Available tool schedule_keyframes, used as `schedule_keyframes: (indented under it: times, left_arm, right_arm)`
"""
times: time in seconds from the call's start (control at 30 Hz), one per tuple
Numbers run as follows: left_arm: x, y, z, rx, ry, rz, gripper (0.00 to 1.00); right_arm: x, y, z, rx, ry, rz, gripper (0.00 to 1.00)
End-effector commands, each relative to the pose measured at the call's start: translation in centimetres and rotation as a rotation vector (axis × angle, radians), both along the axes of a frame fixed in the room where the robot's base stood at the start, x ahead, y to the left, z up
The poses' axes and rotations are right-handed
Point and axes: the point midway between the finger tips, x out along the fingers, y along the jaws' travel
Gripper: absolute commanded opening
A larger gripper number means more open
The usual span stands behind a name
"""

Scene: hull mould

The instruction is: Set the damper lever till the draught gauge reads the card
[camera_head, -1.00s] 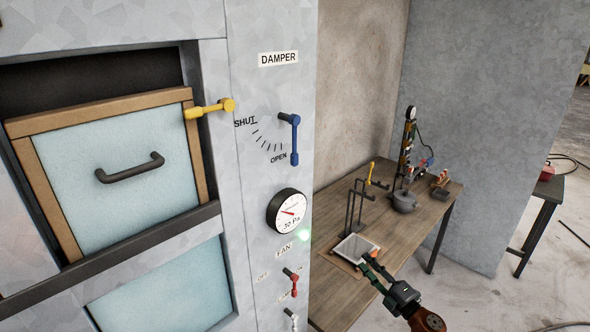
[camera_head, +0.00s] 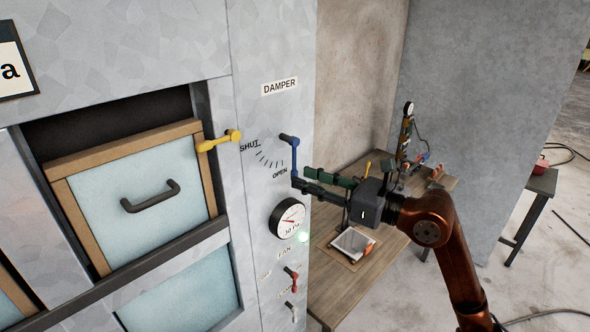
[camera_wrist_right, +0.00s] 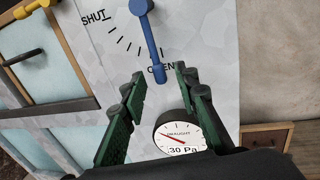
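The blue damper lever (camera_head: 295,155) hangs from its pivot, pointing down toward the OPEN end of the scale. My right gripper (camera_head: 303,180) is at its lower end. In the right wrist view the fingers (camera_wrist_right: 160,78) are spread, with the lever's tip (camera_wrist_right: 158,72) showing in the gap between the fingertips; I cannot tell whether they touch it. The round draught gauge (camera_head: 288,218) is below, marked "30 Pa", with a red needle toward the upper left. A framed card (camera_head: 10,62) is cut off at the left edge; only an "a" shows. My left gripper is out of view.
A yellow handle (camera_head: 220,140) sticks out left of the scale, beside a framed door (camera_head: 150,195). Red (camera_head: 291,280) and grey (camera_head: 290,308) levers sit below the gauge. A workbench (camera_head: 345,285) with a tray and stands is at the right.

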Motion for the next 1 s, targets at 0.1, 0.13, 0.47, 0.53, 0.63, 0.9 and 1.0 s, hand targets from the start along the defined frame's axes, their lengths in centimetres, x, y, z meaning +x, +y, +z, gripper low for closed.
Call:
schedule_keyframes:
  times: [0.1,0.13,0.47,0.53,0.63,0.9,1.0]
  left_arm:
    - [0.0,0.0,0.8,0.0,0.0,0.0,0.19]
    - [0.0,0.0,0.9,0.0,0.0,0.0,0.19]
    - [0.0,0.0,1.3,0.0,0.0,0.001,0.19]
    - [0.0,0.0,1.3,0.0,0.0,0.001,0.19]
    - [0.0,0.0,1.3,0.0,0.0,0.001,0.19]
    - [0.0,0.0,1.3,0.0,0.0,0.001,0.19]
    - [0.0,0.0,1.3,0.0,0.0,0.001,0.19]
  right_arm:
    - [1.0,1.7,0.3,0.002,0.002,0.003,0.28]
    - [1.2,2.0,0.3,0.002,0.002,0.002,0.28]
    - [2.3,3.4,0.1,0.002,0.001,0.001,0.28]
    - [2.3,3.4,0.0,0.002,0.001,0.001,0.28]
    - [2.3,3.4,0.0,0.002,0.001,0.001,0.28]
    - [2.2,3.3,0.0,0.002,0.001,0.0,0.09]
    - [2.2,3.3,0.0,0.002,0.001,0.0,0.02]
